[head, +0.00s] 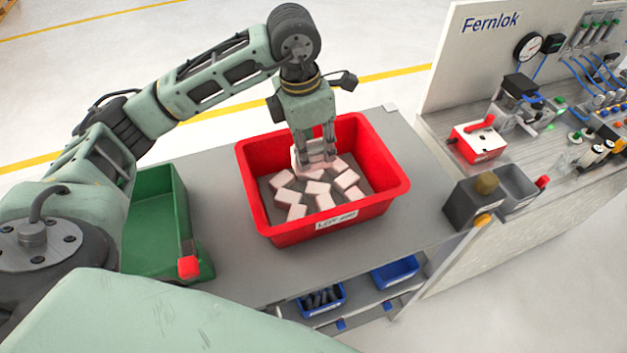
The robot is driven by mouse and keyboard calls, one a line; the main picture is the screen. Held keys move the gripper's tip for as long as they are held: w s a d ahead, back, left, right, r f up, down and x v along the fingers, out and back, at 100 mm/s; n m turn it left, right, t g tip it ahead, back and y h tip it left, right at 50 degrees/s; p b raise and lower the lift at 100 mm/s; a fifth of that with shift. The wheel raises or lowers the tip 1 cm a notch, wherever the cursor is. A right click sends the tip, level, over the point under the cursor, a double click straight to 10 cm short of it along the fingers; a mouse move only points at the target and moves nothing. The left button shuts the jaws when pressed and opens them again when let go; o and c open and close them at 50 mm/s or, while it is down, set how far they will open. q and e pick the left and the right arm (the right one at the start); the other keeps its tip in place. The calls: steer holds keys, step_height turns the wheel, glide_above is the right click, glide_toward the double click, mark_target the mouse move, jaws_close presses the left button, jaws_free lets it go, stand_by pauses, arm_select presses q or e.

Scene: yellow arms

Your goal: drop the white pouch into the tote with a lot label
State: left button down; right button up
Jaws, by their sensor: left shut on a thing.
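A red tote (383,201) with a white lot label (336,220) on its front wall stands on the grey table. Several pale pinkish-white pouches (318,188) lie on its floor. My left gripper (316,160) points down inside the tote, near its back wall. It is shut on a white pouch (299,160), which is partly hidden by the fingers. I cannot tell whether this pouch touches the ones below. My right gripper is not in view.
A green tote (150,235) with a red block-like part at its front corner stands left of the red tote. Blue bins (395,272) sit on a lower shelf. A dark box with a yellowish knob (486,183) and a Fernlok test bench (480,145) stand at the right. Grey table surface (225,240) is bare between the totes.

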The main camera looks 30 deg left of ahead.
arm_select(q)
steer(key=c, duration=1.3)
jaws_free()
steer(key=shift+c, duration=0.2)
steer(key=shift+r, duration=0.1)
steer(key=r, duration=0.8)
steer(key=s+a+r, duration=0.1)
steer(key=r, duration=0.2)
steer(key=shift+r, duration=0.4)
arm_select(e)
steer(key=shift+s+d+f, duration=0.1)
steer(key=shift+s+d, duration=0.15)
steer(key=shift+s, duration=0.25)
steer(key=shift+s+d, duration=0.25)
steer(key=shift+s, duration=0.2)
